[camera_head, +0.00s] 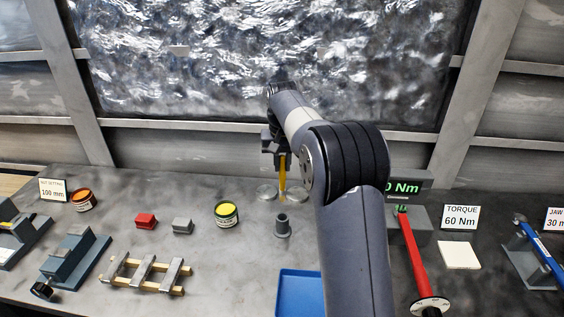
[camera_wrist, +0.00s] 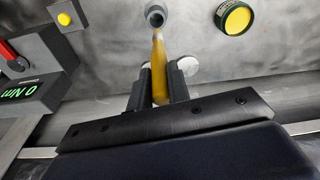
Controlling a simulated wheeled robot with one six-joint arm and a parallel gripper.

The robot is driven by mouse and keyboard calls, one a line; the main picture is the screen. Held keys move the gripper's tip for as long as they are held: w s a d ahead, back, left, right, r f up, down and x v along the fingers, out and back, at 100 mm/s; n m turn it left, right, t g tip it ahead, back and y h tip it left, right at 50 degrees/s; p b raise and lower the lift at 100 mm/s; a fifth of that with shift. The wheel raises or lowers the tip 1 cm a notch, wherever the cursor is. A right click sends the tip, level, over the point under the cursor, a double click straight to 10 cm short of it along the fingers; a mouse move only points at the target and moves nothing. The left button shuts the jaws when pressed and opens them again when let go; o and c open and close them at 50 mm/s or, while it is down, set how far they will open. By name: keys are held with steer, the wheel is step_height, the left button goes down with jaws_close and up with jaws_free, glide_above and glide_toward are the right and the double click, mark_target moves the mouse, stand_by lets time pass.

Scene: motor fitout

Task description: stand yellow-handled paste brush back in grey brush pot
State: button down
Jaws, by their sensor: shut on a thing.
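The yellow-handled paste brush (camera_head: 283,176) hangs roughly upright in my gripper (camera_head: 277,148), which is shut on its handle. In the head view the brush is above the bench, behind the grey brush pot (camera_head: 282,226), and apart from it as far as I can tell. The pot is a small grey upright cylinder with a dark open top. In the wrist view the brush (camera_wrist: 159,68) extends from between the fingers of my gripper (camera_wrist: 158,84) toward the pot (camera_wrist: 155,15). The brush's far tip appears close to the pot's rim there.
An open tin of yellow paste (camera_head: 227,213) stands left of the pot. Two pale discs (camera_head: 266,191) lie behind it. A blue tray (camera_head: 299,293) is in front. Red (camera_head: 146,221) and grey (camera_head: 182,226) blocks sit left. A red torque wrench (camera_head: 415,255) is at right.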

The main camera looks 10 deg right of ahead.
mark_target(283, 191)
steer(key=shift+s+r, duration=0.1)
steer(key=shift+f, duration=0.25)
steer(key=shift+f+b, duration=1.65)
steer(key=shift+f, duration=1.05)
steer(key=shift+p, duration=0.75)
steer(key=shift+f+b, duration=2)
steer(key=shift+f, duration=1.6)
stand_by(0.3)
